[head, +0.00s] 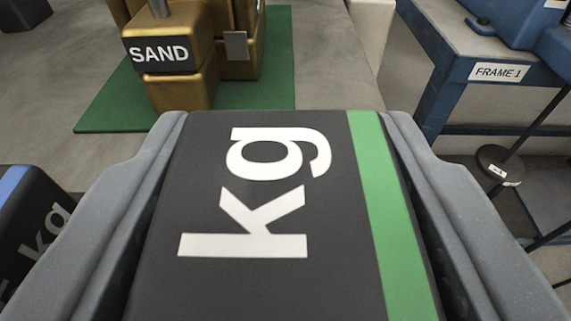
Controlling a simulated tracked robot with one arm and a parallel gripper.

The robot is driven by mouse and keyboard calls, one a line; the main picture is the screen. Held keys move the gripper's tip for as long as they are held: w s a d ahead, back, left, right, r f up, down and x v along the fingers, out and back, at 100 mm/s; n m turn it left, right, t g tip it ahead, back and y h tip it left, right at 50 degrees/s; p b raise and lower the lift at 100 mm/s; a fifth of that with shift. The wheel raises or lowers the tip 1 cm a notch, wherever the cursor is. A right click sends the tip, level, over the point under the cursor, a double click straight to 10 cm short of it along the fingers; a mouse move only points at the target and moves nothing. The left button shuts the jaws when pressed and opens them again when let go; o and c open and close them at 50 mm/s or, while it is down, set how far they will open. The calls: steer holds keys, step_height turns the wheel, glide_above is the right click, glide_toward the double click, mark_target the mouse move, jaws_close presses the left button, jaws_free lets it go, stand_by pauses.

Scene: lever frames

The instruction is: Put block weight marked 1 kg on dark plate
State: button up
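A dark block weight (330,190) with a green stripe and large white "kg" lettering fills the lower middle of the view. My gripper (285,140) has a grey finger on each side of this block and is shut on it. The number on the block is out of view, so I cannot tell whether it is the 1 kg one. A dark round plate (498,165) with a small white label hangs or rests on a thin rod at the right, apart from the gripper. I cannot tell whether it is the task's dark plate.
Another dark block (38,215) with a blue stripe and "kg" lettering is at the lower left. A gold container marked SAND (180,88) stands on a green mat (105,110). A blue bench labelled FRAME 1 (455,75) stands at the upper right. Grey floor shows between.

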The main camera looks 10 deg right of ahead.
steer(key=shift+o, duration=1.2)
steer(key=shift+s+r, duration=0.1)
steer(key=shift+r, duration=0.05)
steer(key=v, duration=1.2)
